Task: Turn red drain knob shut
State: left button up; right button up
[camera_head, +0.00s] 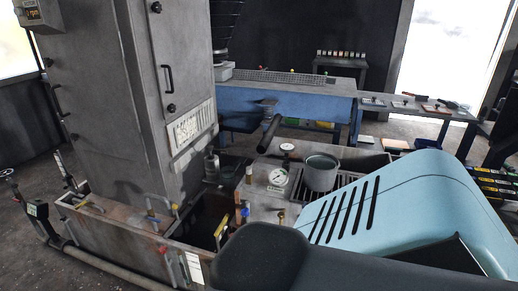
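I cannot make out the red drain knob for certain. A small reddish part (163,250) shows on the front wall of the rusty tank (118,233) at lower left, but it is too small to tell if it is a knob or how it is turned. Neither of my grippers is in view. A dark rounded shape at bottom centre covers part of the tank's near side.
A tall grey cabinet (105,100) stands behind the tank. A pressure gauge (278,177) and a grey pot (320,172) sit at centre. A light blue slotted casing (400,205) fills the right. A pipe (110,273) runs along the floor. A blue bench (285,104) stands behind.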

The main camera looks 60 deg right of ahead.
aim_at(163, 250)
jog(key=i+j+z, duration=0.1)
jog(key=z, duration=1.3)
jog(key=i+j+z, duration=0.15)
jog(key=j+z, duration=1.05)
jog(key=j, duration=0.55)
jog(key=k+j, duration=0.1)
jog(key=j, duration=0.85)
jog(key=i+z, duration=0.05)
